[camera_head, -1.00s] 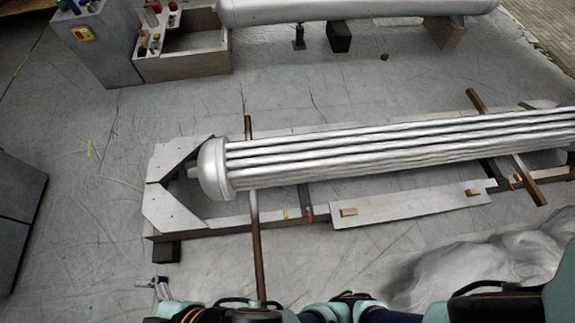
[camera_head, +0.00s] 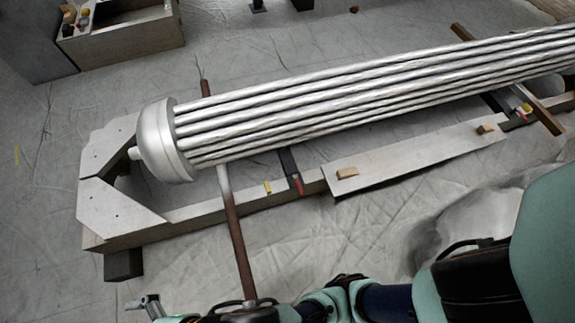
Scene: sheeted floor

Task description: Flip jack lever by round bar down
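A round bar (camera_head: 233,215), brown with a pale middle stretch, passes under the left end of the silver tube bundle (camera_head: 350,105). Its near end meets my arm in the picture; I cannot tell whether they touch. Just right of the bar, a dark jack-like piece (camera_head: 288,165) with a red lever-like tip (camera_head: 298,185) lies across the frame beam. The lever's exact position is too small to tell. My gripper (camera_head: 143,303) seems to be the small grey part at the bottom left, apart from the lever; its opening is unclear.
A pale wooden frame (camera_head: 120,212) supports the bundle. A plank (camera_head: 415,155) with small wooden blocks lies along its near side. A second dark piece with red (camera_head: 520,112) and a brown bar (camera_head: 540,112) are at right. A box (camera_head: 125,45) stands upper left.

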